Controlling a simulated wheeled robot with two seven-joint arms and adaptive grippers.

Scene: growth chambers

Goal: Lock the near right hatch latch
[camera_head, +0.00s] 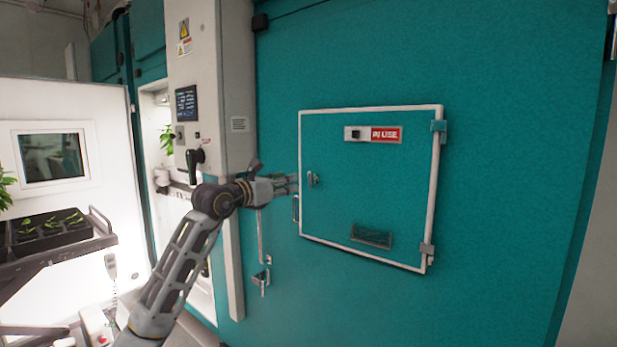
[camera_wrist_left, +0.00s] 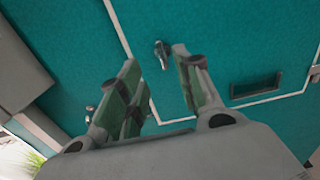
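The hatch (camera_head: 370,190) is a teal panel in a white frame, set in a large teal wall, and it looks closed. Its small metal latch (camera_head: 312,179) sits near the hatch's left edge; the latch also shows in the left wrist view (camera_wrist_left: 162,54), just beyond and between the fingertips. My left gripper (camera_head: 293,184) is at the hatch's left edge, beside the latch. In the left wrist view its fingers (camera_wrist_left: 157,60) are spread apart with nothing between them. I cannot tell whether a finger touches the latch. My right gripper is in neither view.
A pull handle (camera_head: 296,208) is on the hatch's left edge, below my gripper. A dark vent (camera_head: 371,236) and a red "IN USE" sign (camera_head: 386,134) are on the hatch. A grey control column (camera_head: 210,90) stands left. A plant tray (camera_head: 45,229) is at far left.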

